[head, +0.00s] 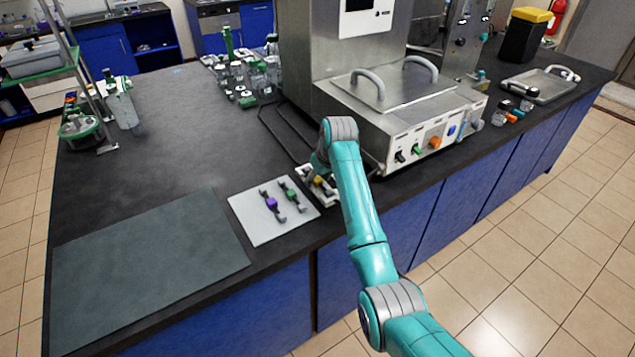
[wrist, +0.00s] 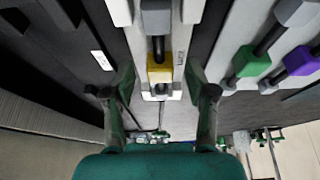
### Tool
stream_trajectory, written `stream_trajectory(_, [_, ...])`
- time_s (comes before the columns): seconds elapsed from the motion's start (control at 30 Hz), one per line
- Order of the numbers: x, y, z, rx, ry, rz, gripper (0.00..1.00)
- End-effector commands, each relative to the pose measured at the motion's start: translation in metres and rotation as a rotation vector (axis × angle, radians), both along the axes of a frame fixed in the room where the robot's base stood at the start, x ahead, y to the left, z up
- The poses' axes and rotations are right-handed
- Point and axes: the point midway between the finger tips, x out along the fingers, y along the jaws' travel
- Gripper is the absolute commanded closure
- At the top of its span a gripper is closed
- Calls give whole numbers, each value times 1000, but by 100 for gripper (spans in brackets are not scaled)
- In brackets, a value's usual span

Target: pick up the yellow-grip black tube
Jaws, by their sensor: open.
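The yellow-grip black tube lies in a narrow white holder (wrist: 190,12) in the wrist view; its yellow grip (wrist: 160,70) is near the middle. My gripper (wrist: 158,88) is open, with one finger on each side of the yellow grip. I cannot tell whether either finger touches it. In the head view, a bit of the yellow grip (head: 318,181) shows at the end of my arm, by the bench's front edge. My arm hides much of the holder and gripper there.
A white plate (head: 250,228) to the left carries a purple-grip tube (head: 271,203) and a green-grip tube (head: 289,196). The steel bioreactor unit (head: 400,125) stands close on the right. A grey mat (head: 150,270) lies at the front left.

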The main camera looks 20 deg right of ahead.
Motion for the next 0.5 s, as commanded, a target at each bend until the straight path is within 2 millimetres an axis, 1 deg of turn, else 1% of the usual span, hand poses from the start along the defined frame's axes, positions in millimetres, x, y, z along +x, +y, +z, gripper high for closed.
stream_trajectory(0.07, [0, 0, 0, 0, 0, 0, 44])
stream_trajectory(0.1, [0, 0, 0, 0, 0, 0, 46])
stream_trajectory(0.17, [0, 0, 0, 0, 0, 0, 61])
stream_trajectory(0.2, [0, 0, 0, 0, 0, 0, 71])
stream_trajectory(0.27, [0, 0, 0, 0, 0, 0, 86])
stream_trajectory(0.3, [0, 0, 0, 0, 0, 0, 96])
stream_trajectory(0.33, [0, 0, 0, 0, 0, 0, 100])
stream_trajectory(0.5, [0, 0, 0, 0, 0, 0, 100])
